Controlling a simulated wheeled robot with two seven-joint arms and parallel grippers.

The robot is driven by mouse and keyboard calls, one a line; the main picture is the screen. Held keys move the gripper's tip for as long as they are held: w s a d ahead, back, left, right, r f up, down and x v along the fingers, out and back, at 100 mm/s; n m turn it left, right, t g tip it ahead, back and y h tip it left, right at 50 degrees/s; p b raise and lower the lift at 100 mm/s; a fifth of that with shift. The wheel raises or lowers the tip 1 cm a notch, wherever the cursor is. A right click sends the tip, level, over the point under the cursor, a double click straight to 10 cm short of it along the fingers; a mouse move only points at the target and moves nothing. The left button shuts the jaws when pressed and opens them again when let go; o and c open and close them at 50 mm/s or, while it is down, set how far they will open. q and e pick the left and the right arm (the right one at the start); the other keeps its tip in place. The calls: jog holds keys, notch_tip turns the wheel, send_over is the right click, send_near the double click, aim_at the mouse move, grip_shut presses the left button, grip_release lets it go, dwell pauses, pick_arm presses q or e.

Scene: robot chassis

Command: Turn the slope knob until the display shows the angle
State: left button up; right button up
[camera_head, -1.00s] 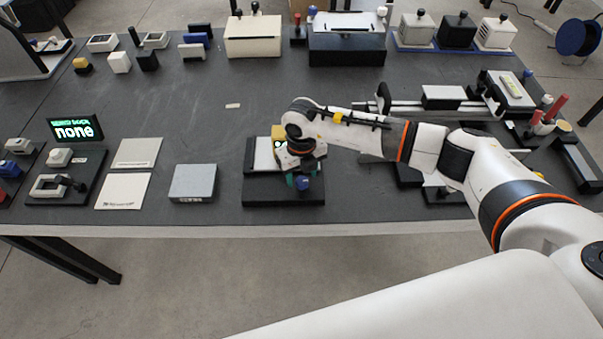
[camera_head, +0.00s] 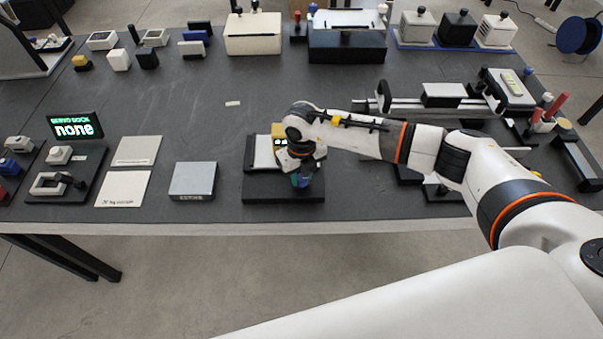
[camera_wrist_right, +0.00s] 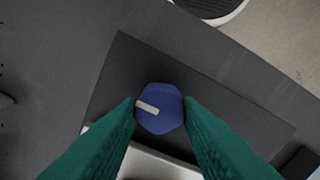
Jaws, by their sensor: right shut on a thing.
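The slope knob is blue with a pale marker bar; it shows in the right wrist view (camera_wrist_right: 160,108), above a black base. My right gripper (camera_wrist_right: 160,112) is shut on the knob, with a green finger on each side of it. In the head view my right gripper (camera_head: 300,178) points down over the black base (camera_head: 284,192) and hides most of the knob. My left gripper is not in view.
A grey block (camera_head: 193,181) lies left of the base, with pale plates (camera_head: 123,188) beyond it. A rail fixture (camera_head: 440,97) stands to the right. The table's front edge is close to the base.

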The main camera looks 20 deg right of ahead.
jog(key=shift+f+n+b, duration=0.15)
jog(key=shift+n+b, duration=0.95)
jog(key=shift+b, duration=0.1)
jog(key=n+b, duration=0.7)
jog(key=shift+a, duration=0.15)
jog(key=n+b, duration=0.2)
jog(key=shift+n, duration=0.3)
jog(key=shift+s+r+n+b, duration=0.1)
jog(key=shift+r+n+b, duration=0.1)
jog(key=shift+n+b, duration=0.85)
jog(key=o, duration=1)
